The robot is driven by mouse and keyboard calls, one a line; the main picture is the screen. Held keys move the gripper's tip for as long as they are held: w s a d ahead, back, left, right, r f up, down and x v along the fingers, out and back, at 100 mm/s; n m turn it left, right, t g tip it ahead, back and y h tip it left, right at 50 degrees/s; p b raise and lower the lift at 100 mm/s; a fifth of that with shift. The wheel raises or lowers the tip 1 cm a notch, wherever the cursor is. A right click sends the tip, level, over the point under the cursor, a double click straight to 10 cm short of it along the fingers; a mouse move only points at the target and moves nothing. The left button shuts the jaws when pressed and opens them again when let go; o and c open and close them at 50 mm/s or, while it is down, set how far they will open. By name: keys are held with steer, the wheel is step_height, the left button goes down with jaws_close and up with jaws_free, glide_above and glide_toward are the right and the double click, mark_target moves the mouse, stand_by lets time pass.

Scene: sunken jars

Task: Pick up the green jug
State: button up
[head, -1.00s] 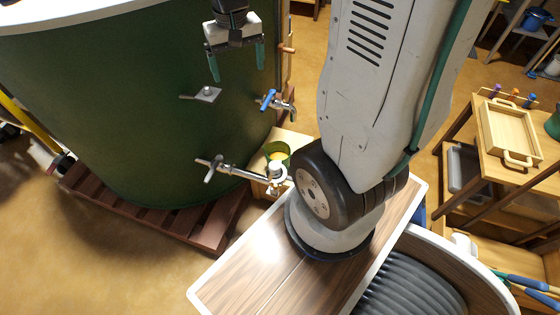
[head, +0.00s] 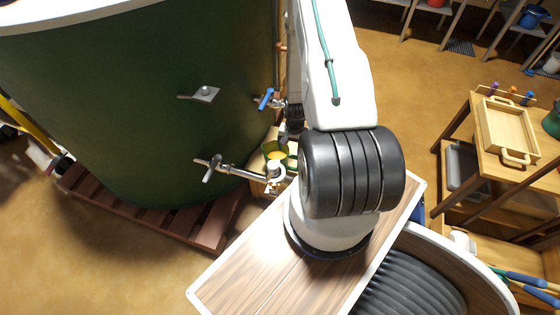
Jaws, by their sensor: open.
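A green jug-like vessel (head: 269,147) with yellow inside stands on a small wooden stand beside the big green tank, close to the taps. Its right side is partly hidden by my gripper and arm. My gripper (head: 284,137) hangs just above and at the right of the vessel, mostly hidden behind my arm. It is open, and nothing shows between its fingers. Whether its fingers touch the vessel cannot be told.
The tank (head: 130,100) stands on a wooden pallet (head: 150,222). A blue-handled tap (head: 265,99) and a lower metal valve pipe (head: 235,172) stick out near the vessel. A wooden bench with a tray (head: 508,130) and another green object (head: 553,122) stand at right.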

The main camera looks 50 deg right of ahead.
mark_target(294, 156)
steer(key=shift+m+t+h, duration=0.3)
steer(key=shift+m, duration=0.1)
steer(key=f, duration=0.3)
steer(key=d+f, duration=0.1)
steer(key=f, duration=0.6)
steer(key=shift+w+d+f, duration=0.1)
steer(key=shift+d+f, duration=0.1)
steer(key=shift+f, duration=0.15)
steer(key=c, duration=1.7)
steer(key=shift+r, duration=0.15)
steer(key=shift+r, duration=1.35)
steer(key=shift+s+d+r, duration=0.35)
steer(key=shift+s+d, duration=1.5)
steer(key=shift+s+d+r, duration=0.3)
steer(key=shift+s+d, duration=1.6)
steer(key=shift+s+d+r, duration=0.35)
steer(key=shift+s+d, duration=1.5)
steer(key=shift+s, duration=0.1)
